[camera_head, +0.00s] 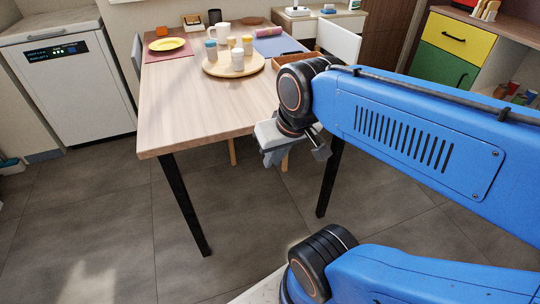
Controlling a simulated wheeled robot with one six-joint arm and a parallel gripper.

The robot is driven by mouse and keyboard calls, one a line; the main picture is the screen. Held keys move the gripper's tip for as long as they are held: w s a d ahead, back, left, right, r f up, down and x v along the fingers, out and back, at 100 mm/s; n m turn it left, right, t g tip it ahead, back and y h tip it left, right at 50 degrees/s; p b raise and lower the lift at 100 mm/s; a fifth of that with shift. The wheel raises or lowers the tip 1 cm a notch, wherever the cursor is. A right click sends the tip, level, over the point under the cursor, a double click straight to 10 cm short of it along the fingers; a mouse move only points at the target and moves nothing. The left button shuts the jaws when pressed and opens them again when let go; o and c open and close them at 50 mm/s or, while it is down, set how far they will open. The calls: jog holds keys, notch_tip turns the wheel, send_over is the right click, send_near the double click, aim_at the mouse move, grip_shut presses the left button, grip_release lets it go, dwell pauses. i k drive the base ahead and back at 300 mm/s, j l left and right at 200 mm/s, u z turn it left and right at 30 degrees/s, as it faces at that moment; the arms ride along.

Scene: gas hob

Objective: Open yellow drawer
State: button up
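The yellow drawer (458,38) is at the upper right, in a wooden cabinet, above a green drawer or door (443,66). It looks closed, and a small dark handle shows on its front. My gripper (296,155) hangs in front of the table's right front corner, to the left of and well apart from the yellow drawer. Its two fingers point down and stand apart, with nothing seen between them. My blue arm reaches in from the right and covers the area below the cabinet.
A wooden table (190,108) with black legs stands in the middle, bearing a round tray (215,71) with cups and jars. A dishwasher (75,88) is at the left. The tiled floor (90,210) in front is clear.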

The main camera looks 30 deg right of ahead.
aim_at(474, 45)
jog(key=z, duration=2.15)
jog(key=i+l, duration=0.15)
jog(key=i, duration=0.3)
jog(key=i+l, duration=0.15)
jog(key=i, duration=0.3)
